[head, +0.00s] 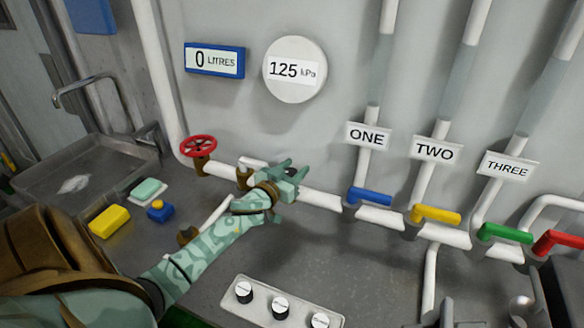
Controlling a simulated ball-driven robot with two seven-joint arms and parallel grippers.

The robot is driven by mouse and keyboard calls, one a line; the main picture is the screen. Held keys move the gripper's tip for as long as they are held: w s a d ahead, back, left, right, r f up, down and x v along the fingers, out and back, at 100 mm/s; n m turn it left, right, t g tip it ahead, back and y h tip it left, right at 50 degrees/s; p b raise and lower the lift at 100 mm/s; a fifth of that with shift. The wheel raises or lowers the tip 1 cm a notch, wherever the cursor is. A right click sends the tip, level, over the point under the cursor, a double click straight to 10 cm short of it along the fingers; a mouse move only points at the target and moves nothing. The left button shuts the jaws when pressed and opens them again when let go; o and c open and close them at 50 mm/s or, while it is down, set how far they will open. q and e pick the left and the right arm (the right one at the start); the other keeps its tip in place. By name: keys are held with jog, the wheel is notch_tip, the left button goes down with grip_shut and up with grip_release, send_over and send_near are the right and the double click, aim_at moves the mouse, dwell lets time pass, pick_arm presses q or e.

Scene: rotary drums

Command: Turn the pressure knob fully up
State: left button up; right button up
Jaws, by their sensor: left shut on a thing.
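My left gripper (288,178) reaches in from the lower left to the white pipe (320,199) along the wall. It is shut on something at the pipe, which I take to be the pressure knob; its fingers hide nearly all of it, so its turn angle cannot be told. The round white gauge (295,69) above reads 125 kPa.
A red handwheel (198,146) sits left of the gripper. Blue (370,196), yellow (436,214), green (506,233) and red (558,242) handles line the pipe to the right. A knob panel (262,307) lies in front. A sink (80,172) is at left.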

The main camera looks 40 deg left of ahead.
pick_arm(q)
jog(key=shift+d+m+h, duration=0.1)
jog(key=shift+m+h, duration=0.7)
jog(key=shift+h, duration=0.5)
jog(key=o, duration=1)
jog(key=shift+c, duration=0.2)
jog(key=shift+s, duration=0.1)
jog(key=s+p, duration=0.2)
jog(key=s, duration=1.4)
jog(key=shift+a, duration=0.3)
jog(key=shift+s+f, duration=0.1)
jog(key=shift+s, duration=0.05)
